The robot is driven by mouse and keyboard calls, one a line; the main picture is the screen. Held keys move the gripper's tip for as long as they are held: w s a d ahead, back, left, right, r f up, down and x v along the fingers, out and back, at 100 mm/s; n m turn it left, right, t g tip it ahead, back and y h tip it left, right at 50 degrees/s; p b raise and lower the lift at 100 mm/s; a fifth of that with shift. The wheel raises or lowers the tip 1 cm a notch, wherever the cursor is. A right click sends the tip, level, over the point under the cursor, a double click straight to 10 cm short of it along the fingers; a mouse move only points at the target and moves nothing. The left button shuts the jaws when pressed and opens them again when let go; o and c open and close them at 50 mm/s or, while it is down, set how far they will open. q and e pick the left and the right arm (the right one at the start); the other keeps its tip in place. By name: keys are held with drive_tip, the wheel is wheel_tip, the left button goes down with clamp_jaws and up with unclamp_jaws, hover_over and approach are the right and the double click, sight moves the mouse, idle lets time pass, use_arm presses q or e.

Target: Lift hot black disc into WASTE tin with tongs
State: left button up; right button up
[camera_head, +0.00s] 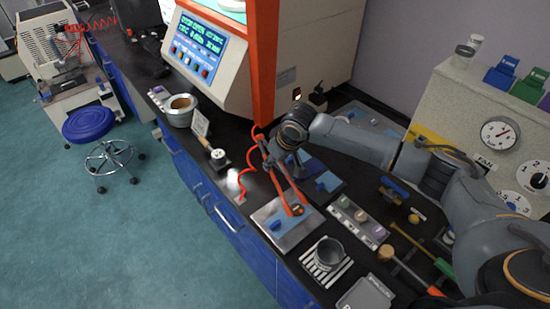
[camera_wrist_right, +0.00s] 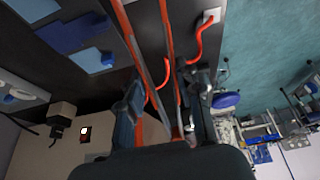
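Red-orange tongs (camera_head: 284,184) hang from my right gripper (camera_head: 272,150), whose fingers close around their upper part. In the right wrist view, the two long tong arms (camera_wrist_right: 140,45) run between the fingers of that gripper (camera_wrist_right: 165,108). The tong tips are at a small dark disc (camera_head: 297,210) over a square metal plate (camera_head: 270,222); I cannot tell whether they grip it. A grey open tin (camera_head: 328,250) stands on a striped mat. A metal pot (camera_head: 180,110) with brown inside stands farther left. No WASTE label is readable. My left gripper is not in view.
The rheometer with its lit screen (camera_head: 200,42) and orange column (camera_head: 264,60) stands behind the tongs. A tray of small samples (camera_head: 358,218), a grey box (camera_head: 366,294) and wooden-handled tools (camera_head: 408,270) crowd the right.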

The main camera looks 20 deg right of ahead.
drive_tip(key=shift+f, duration=0.3)
clamp_jaws()
wheel_tip(320, 180, up, 12)
drive_tip(key=p, duration=1.2)
drive_tip(key=shift+s, duration=0.1)
